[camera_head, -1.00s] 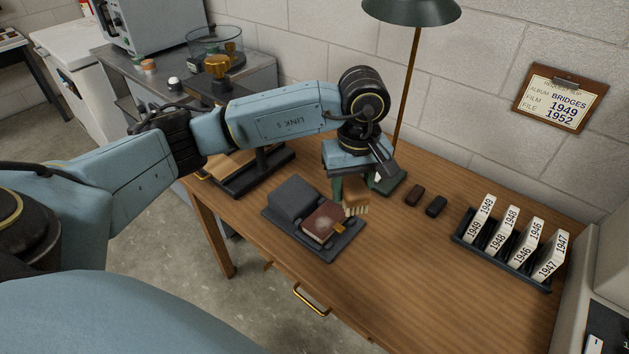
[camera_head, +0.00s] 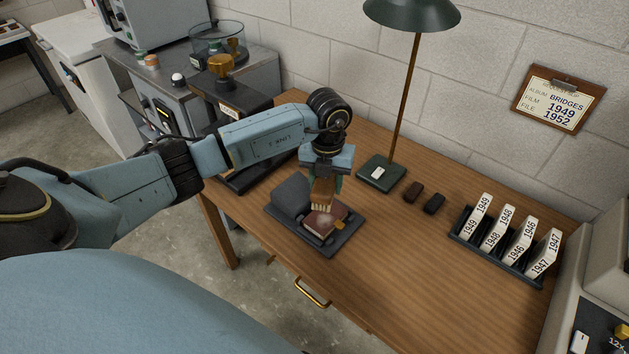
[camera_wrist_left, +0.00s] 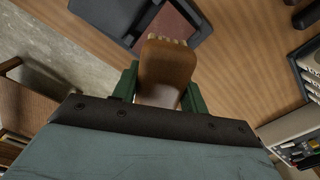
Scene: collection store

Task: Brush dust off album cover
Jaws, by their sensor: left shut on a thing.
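The album (camera_head: 326,222), dark red with a pale dusty patch on its cover, lies on a dark grey cradle (camera_head: 342,242) on the wooden desk. My left gripper (camera_head: 323,186) is shut on a wooden brush (camera_head: 322,195), bristles down. The bristles are over the album's upper left part; I cannot tell whether they touch the cover. In the left wrist view the brush (camera_wrist_left: 166,70) sits between the green fingers, and part of the album (camera_wrist_left: 180,22) shows beyond it. The brush hides part of the cover. My right gripper is not in view.
A green lamp (camera_head: 381,174) stands behind the cradle. Two small dark blocks (camera_head: 413,191) lie right of it. A rack (camera_head: 497,247) of year-labelled cards stands at the right. A press-like device (camera_head: 232,105) stands at the back left. The desk's front right is clear.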

